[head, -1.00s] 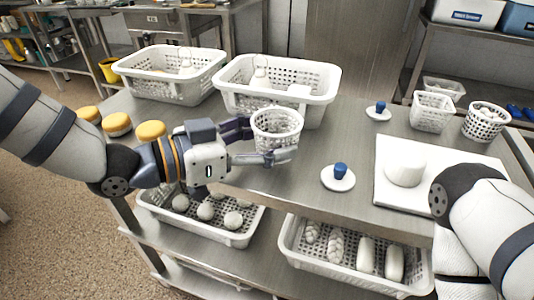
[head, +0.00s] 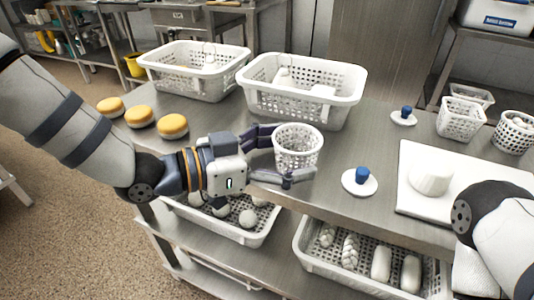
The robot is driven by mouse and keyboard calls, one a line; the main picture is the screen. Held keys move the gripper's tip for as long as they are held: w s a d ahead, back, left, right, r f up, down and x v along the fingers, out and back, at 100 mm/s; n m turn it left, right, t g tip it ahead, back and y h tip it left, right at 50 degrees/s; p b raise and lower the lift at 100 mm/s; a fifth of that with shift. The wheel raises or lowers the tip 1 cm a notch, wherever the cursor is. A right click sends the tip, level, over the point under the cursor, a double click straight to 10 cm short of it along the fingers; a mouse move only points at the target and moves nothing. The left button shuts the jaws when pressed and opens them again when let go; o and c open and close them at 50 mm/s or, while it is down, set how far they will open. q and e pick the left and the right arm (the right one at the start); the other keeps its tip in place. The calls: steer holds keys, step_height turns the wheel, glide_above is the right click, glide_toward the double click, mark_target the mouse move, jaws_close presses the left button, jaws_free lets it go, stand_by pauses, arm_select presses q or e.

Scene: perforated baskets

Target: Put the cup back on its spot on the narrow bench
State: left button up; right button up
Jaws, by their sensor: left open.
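A round white perforated cup (head: 298,147) stands upright on the steel bench (head: 335,205), near its front edge. My left gripper (head: 292,160) reaches in from the left, open, with one finger behind the cup and the other in front of it. The front finger lies low across the near side of the cup; I cannot tell whether either finger touches it. Part of the cup's lower side is hidden by that finger. My right arm shows at the lower right, but its gripper is out of view.
Two white baskets (head: 247,95) stand behind the cup. A blue-topped saucer (head: 374,186) and a white board (head: 408,199) with a round white block (head: 430,179) lie to the right. Yellow-topped rounds (head: 172,126) sit at the left. Filled trays (head: 300,262) occupy the shelf below.

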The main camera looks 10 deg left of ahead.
arm_select(q)
steer(key=p+v, duration=0.1)
steer(key=v, duration=1.1)
steer(key=shift+p, duration=0.3)
arm_select(e)
steer(key=shift+w+r+t, duration=0.4)
steer(key=shift+w+r, duration=0.4)
steer(key=shift+r, duration=0.15)
